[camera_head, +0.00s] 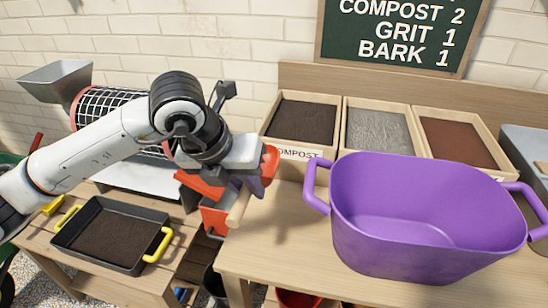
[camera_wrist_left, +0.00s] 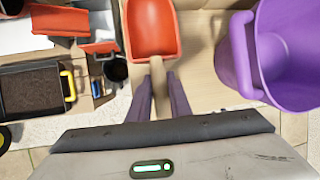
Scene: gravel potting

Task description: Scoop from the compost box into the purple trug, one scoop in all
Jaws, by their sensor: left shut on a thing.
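My left gripper (camera_head: 254,186) is shut on the wooden handle of an orange-red scoop (camera_wrist_left: 152,30). In the left wrist view the scoop's bowl faces the camera and looks empty. In the head view my gripper mostly hides the scoop, left of the purple trug (camera_head: 428,240) and in front of the compost box (camera_head: 305,146). The compost box holds dark brown compost (camera_head: 302,121) and bears a partly covered label. The trug stands on the bench with two side handles, and its visible inside is empty. My right gripper is not in view.
A grit box (camera_head: 378,132) and a bark box (camera_head: 455,138) stand right of the compost box. A chalkboard (camera_head: 400,35) hangs behind. At left are a mesh drum (camera_head: 105,105) and a black tray (camera_head: 72,212) with yellow handles and dark soil. Bare bench shows before the trug.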

